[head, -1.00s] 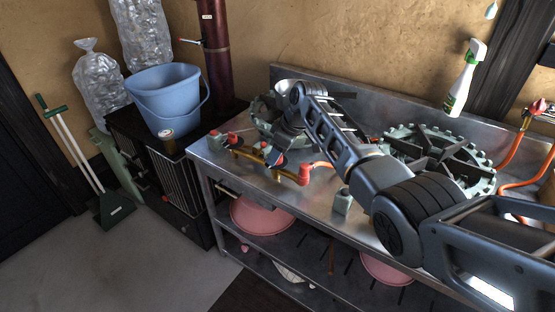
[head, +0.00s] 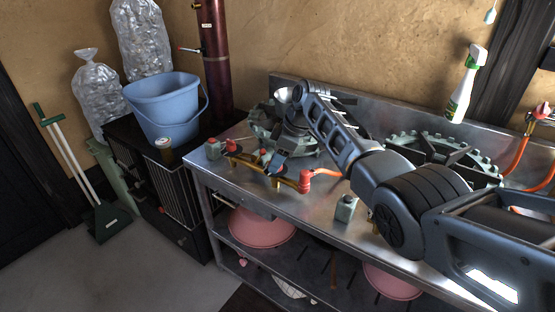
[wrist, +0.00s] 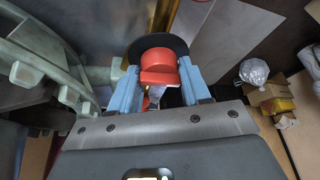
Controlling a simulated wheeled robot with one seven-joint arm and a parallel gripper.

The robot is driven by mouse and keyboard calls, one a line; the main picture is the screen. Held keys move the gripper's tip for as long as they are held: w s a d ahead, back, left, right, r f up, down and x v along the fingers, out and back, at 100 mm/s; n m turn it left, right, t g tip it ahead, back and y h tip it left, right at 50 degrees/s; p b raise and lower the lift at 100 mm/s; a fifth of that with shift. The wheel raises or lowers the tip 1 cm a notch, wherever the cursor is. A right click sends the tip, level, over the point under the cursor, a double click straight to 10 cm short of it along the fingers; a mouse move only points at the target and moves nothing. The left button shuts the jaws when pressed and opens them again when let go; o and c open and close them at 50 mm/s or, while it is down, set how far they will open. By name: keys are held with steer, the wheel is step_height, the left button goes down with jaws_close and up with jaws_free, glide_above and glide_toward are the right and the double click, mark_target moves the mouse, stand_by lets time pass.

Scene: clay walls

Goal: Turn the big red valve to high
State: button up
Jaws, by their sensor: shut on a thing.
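A round red valve knob with a raised grip bar (wrist: 158,66) sits between the two blue fingers of my gripper (wrist: 159,78) in the wrist view. The fingers are shut on it, one on each side. A dark round disc shows behind the knob. In the head view my gripper (head: 275,163) reaches down to the brass pipe (head: 288,181) at the front of the steel counter, beside the left burner. It partly hides the knob there. The knob's setting marks cannot be read.
A red fitting (head: 305,181) with an orange hose ends the pipe. Green cast burners (head: 440,160) sit on the counter (head: 325,203). A blue bucket (head: 165,108) stands at left on a black cabinet.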

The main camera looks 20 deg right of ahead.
steer(key=o, duration=0.9)
steer(key=shift+o, duration=0.2)
steer(key=v, duration=0.7)
steer(key=shift+d+r, duration=0.15)
steer(key=shift+r, duration=0.2)
steer(key=shift+s, duration=0.1)
